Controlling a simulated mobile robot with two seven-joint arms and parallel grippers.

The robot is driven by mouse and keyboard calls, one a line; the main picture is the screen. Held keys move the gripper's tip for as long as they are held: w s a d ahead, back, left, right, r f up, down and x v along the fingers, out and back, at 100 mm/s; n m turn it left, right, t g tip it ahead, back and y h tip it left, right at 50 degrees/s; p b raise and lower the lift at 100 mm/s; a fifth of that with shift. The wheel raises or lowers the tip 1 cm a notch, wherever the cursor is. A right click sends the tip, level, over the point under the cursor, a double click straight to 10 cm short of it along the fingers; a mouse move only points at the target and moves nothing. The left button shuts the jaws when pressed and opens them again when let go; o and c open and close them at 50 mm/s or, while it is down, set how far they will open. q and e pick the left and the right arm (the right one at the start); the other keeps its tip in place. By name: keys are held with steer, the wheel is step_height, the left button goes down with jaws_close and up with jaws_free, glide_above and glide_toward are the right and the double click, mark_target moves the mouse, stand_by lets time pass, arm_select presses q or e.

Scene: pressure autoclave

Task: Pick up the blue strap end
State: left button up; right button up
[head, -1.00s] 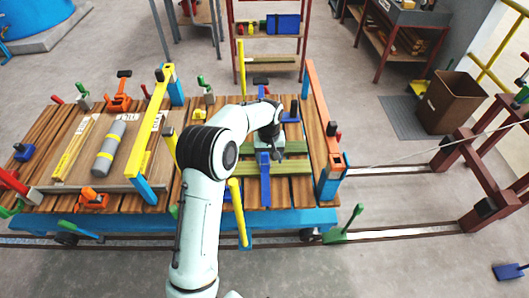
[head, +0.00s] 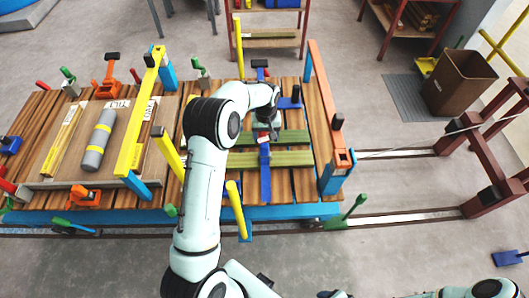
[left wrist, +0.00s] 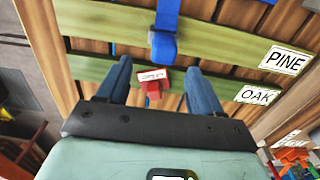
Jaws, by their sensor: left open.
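A blue strap (head: 265,165) lies across green-tinted boards on the slatted cart deck. In the left wrist view the strap (left wrist: 166,14) comes down from the top and ends in a blue block above the OAK board (left wrist: 90,70). A small red piece with a white label (left wrist: 152,88) sits just below it, and the label is too small to read. My left gripper (left wrist: 160,82) is open, with one finger on each side of the red piece and gaps on both sides. It also shows in the head view (head: 265,130), partly hidden by my wrist. My right gripper is out of view.
A yellow upright bar (head: 237,210) stands left of the strap and an orange rail (head: 325,95) to its right. A panel with a grey roll (head: 97,142) lies on the left deck. A brown bin (head: 459,83) stands on the floor at right.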

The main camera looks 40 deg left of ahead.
mark_target(265, 144)
arm_select(q)
steer(key=shift+s+a+f, duration=0.1)
steer(key=shift+f, duration=1.45)
steer(key=shift+s+a+f, duration=0.1)
steer(key=shift+f, duration=1.4)
steer(key=c, duration=1.1)
